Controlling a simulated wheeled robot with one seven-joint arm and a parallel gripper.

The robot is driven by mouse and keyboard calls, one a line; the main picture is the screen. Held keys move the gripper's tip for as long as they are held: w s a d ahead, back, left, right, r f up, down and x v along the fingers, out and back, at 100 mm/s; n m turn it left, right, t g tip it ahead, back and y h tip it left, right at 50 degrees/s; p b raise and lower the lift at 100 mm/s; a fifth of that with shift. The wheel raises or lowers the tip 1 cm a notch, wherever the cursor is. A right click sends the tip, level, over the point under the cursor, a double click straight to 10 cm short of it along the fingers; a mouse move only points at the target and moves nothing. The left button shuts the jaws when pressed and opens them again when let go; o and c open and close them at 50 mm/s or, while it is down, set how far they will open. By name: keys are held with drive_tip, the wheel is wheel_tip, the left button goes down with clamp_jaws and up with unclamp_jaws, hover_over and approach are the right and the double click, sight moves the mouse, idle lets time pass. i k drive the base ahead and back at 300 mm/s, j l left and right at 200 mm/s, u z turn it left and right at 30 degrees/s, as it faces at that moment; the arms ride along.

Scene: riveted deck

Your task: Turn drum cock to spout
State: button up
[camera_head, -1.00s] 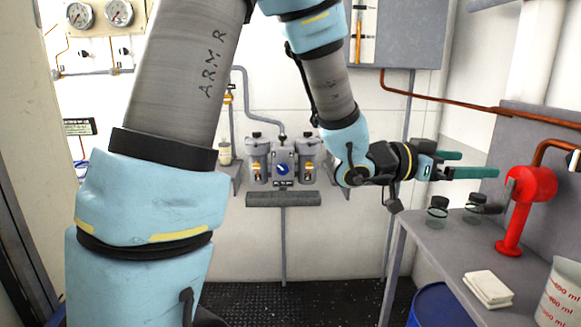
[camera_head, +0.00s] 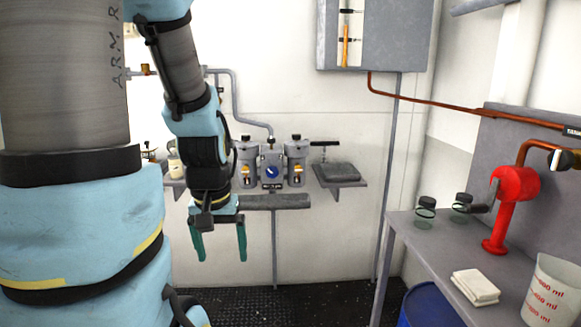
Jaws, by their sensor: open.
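My gripper (camera_head: 219,248) hangs pointing down at left centre, its two teal fingers apart with nothing between them. It is in front of the back wall, left of and below the twin-canister unit. A red fitting (camera_head: 513,187) stands on the bench with a dark nozzle-like part pointing left. A copper pipe (camera_head: 533,147) above it ends at a black-and-white part (camera_head: 567,160) at the right edge. I cannot tell which part is the drum cock. My gripper is far from all of these.
The twin-canister unit (camera_head: 271,165) has a blue dial on the back wall, beside a small shelf (camera_head: 340,181). The grey bench (camera_head: 428,246) carries two small jars (camera_head: 425,213), folded white cloths (camera_head: 475,286) and a measuring beaker (camera_head: 550,292). Open space lies between my gripper and the bench.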

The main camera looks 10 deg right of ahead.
sight(558, 160)
drive_tip(key=z, duration=0.75)
drive_tip(key=i+j+z, duration=0.1)
drive_tip(key=i+z, duration=0.15)
drive_tip(key=i, duration=0.25)
drive_tip(key=i+j+z, duration=0.2)
drive_tip(key=i, duration=0.25)
